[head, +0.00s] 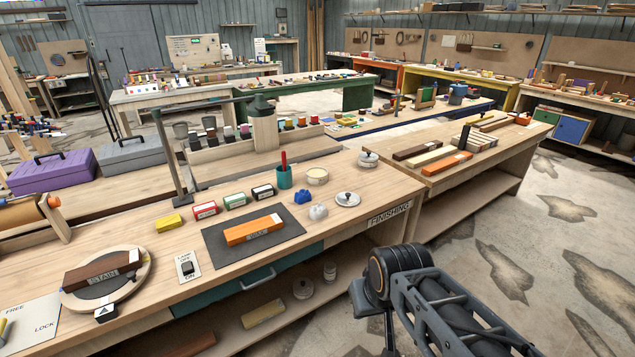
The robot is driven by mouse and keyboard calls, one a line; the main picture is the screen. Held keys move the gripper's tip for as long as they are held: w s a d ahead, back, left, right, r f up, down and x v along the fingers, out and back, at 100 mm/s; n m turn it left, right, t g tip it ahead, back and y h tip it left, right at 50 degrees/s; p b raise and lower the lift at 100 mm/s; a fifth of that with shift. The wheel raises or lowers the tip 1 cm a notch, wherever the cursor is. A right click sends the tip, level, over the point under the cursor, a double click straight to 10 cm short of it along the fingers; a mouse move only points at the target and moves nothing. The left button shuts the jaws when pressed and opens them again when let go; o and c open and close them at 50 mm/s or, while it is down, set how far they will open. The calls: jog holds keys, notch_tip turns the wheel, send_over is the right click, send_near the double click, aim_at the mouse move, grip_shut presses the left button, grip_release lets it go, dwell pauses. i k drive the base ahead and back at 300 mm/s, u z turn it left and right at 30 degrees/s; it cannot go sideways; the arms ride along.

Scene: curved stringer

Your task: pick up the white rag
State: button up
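A small crumpled white rag (318,212) lies on the wooden bench top (390,191). Nothing covers the white rag. My arm is at the lower right, in front of the bench and well apart from the rag. My gripper's fingers do not show.
An orange block (254,230) lies on the mat. The bench's front edge and lower shelf face me. Open floor lies at right.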

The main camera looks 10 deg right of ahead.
aim_at(316, 212)
jog(key=u, duration=0.6)
jog(key=i, duration=1.35)
jog(key=z, duration=0.65)
